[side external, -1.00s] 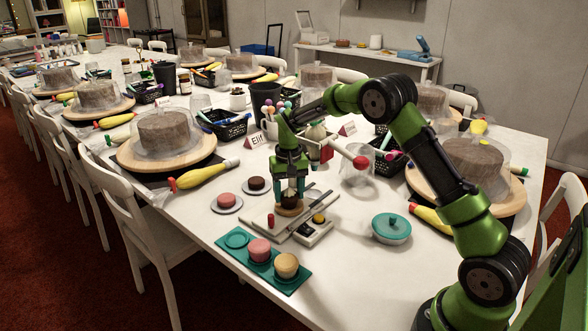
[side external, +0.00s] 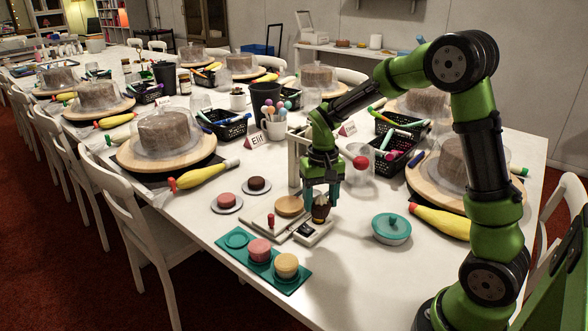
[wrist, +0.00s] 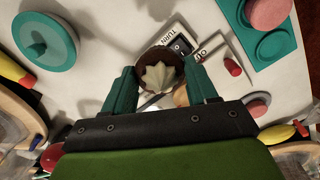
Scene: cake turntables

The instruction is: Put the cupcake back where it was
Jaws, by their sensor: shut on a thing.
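My gripper (side external: 320,200) is shut on a dark brown cupcake (side external: 321,210) with pale cream. In the wrist view the cupcake (wrist: 160,76) sits between my teal fingers, with the cream swirl facing the camera. In the side view it appears over the white switch box (side external: 314,232); its exact height is unclear. To its left is a small round wooden disc (side external: 289,206), now empty, on a pale board. A teal tray (side external: 262,281) in front holds a pink cupcake (side external: 260,250) and a yellow cupcake (side external: 286,265). Its left round recess (side external: 237,240) is empty.
Two small plates hold a pink treat (side external: 227,200) and a dark treat (side external: 257,184). A lidded teal bowl (side external: 391,228) stands to the right. A white post (side external: 294,160) rises behind the board.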

